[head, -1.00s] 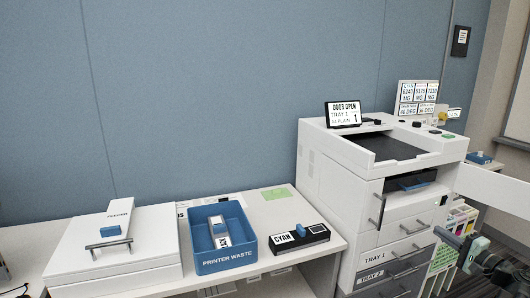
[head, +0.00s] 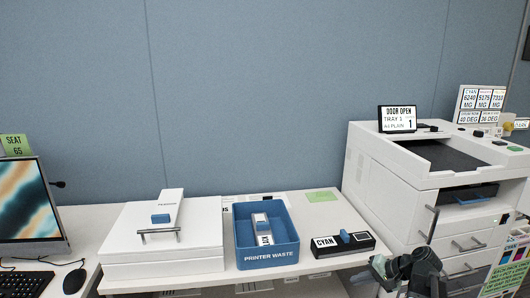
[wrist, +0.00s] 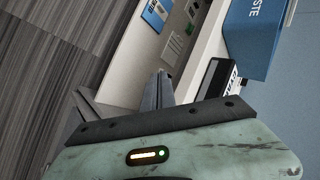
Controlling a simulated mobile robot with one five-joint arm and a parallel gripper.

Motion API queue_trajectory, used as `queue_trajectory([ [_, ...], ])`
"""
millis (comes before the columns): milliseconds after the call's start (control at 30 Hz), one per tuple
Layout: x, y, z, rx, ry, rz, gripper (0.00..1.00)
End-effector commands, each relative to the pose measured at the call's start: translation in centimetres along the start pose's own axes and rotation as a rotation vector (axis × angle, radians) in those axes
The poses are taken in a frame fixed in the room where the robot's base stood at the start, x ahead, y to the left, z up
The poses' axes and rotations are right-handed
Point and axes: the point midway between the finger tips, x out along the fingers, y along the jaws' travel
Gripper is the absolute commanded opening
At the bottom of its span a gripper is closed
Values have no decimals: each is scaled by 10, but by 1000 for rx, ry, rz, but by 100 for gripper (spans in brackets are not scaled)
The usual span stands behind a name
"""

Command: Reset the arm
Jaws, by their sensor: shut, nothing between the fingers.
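My gripper (wrist: 162,78) shows in the wrist view with its dark fingers together and nothing between them. In the head view my arm rises at the bottom right, in front of the printer's lower left side. The wrist view shows the gripper over the front edge of the white counter, with the black CYAN cartridge (wrist: 211,78) and the blue PRINTER WASTE bin (wrist: 252,38) beyond it. The CYAN cartridge also lies on the counter in the head view (head: 361,243), apart from the arm.
The white printer (head: 372,170) stands right, its screen (head: 397,118) reading DOOR OPEN. A white case (head: 190,257) and a monitor (head: 30,208) are left. Floor (wrist: 50,60) is clear in the wrist view.

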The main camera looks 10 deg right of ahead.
Motion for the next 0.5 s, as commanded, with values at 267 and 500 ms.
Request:
queue_trajectory([
  [267, 99, -36, 128, -366, -270, 428, 0],
  [500, 120, -49, 185, -600, -349, 676, 0],
])
